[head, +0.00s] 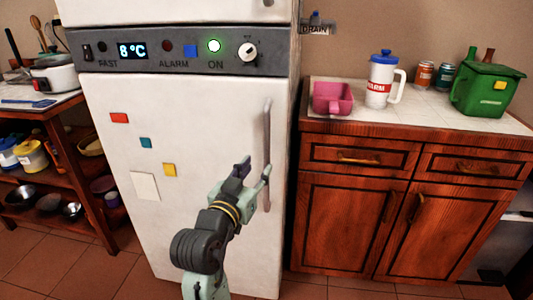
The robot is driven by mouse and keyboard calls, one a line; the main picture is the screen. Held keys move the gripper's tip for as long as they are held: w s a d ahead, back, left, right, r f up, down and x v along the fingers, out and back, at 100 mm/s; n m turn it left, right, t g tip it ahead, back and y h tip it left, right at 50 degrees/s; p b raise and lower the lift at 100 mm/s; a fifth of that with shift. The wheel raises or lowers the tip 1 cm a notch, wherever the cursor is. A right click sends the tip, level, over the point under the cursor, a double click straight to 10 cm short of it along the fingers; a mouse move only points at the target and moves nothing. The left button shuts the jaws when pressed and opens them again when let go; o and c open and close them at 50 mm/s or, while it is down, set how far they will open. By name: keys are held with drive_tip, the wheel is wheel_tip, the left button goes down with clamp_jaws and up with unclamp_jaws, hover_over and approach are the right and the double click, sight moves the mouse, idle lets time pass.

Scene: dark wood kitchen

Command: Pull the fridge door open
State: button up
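The white fridge (205,120) stands upright in the middle of the head view. Its lower door looks closed, with a long vertical handle (267,125) along its right side. My gripper (254,172) is at the lower half of the handle, with one finger to the left of the bar and the other near the bar's right side. The fingers look spread apart. I cannot tell whether either finger touches the handle. My arm comes up from the bottom and hides part of the lower door.
A wooden cabinet (352,235) stands right of the fridge. A wooden shelf (75,175) with bowls stands at left. Tiled floor (335,289) shows in front.

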sight(265, 155)
drive_tip(key=p+x, duration=0.1)
drive_tip(key=x, duration=0.7)
drive_tip(key=shift+a, duration=0.1)
clamp_jaws()
idle(0.6)
